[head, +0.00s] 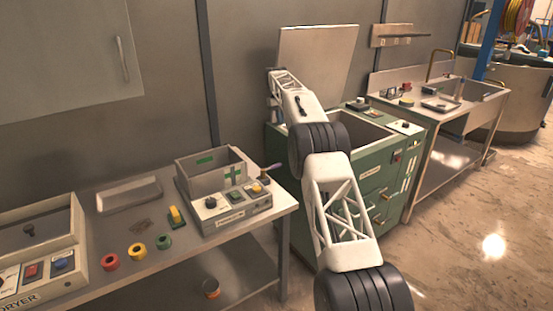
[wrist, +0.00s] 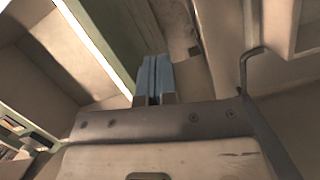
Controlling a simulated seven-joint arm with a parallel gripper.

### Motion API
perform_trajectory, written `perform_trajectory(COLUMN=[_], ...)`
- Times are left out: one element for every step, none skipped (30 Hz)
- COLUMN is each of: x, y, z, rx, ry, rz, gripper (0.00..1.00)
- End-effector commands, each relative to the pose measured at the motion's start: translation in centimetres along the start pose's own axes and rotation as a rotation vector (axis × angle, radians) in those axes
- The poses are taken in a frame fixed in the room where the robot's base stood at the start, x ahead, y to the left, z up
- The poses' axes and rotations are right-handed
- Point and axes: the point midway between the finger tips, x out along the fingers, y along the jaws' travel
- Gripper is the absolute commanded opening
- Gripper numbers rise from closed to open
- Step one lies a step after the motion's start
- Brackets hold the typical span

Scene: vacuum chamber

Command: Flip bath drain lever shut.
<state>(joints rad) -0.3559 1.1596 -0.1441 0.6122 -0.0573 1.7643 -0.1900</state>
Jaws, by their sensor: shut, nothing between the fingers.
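The small bath (head: 222,213) is a grey box-shaped unit with an open basin and a green cross, at the right end of the left bench. In the head view my arm reaches past the bath's right side and hides the fingertips. I cannot make out the lever in the wrist view.
A green cabinet (head: 378,170) with a raised lid (head: 318,62) stands right of the bench, close to my arm. Red, yellow and green rings (head: 137,251) and a tray (head: 128,194) lie on the bench. A sink bench (head: 440,105) stands farther right.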

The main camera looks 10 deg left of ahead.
Motion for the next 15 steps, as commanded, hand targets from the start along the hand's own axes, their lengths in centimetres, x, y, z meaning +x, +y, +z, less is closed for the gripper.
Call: perform_trajectory(x=[0.8,1.1,1.6,2.0,2.3,2.9,3.2,3.5,4.0,4.3,4.6,5.0,5.2,5.5,5.7], y=[-0.4,-0.6,-0.8,-1.0,-1.2,-1.4,-1.6,-1.8,-2.0,-2.2,-2.4,-2.6,-2.7,-2.9,-3.0], z=[-0.7,-1.0,-1.4,-1.7,-2.0,-2.4,-2.7,-2.9,-3.3,-3.5,-3.7,-4.0,-4.2,-4.3,-4.5], rx=[-0.005,-0.008,-0.012,-0.014,-0.017,-0.02,-0.023,-0.025,-0.028,-0.031,-0.033,-0.036,-0.037,-0.039,-0.041], ry=[-0.005,-0.007,-0.011,-0.012,-0.015,-0.019,-0.021,-0.024,-0.027,-0.028,-0.03,-0.032,-0.034,-0.036,-0.038], rz=[0.0,0.001,0.001,0.001,0.001,0.002,0.002,0.002,0.002,0.002,0.003,0.003,0.003,0.003,0.003], gripper=[0.0,0.0,0.0,0.0,0.0,0.0,0.0,0.0,0.0,0.0,0.0,0.0,0.0,0.0,0.0])
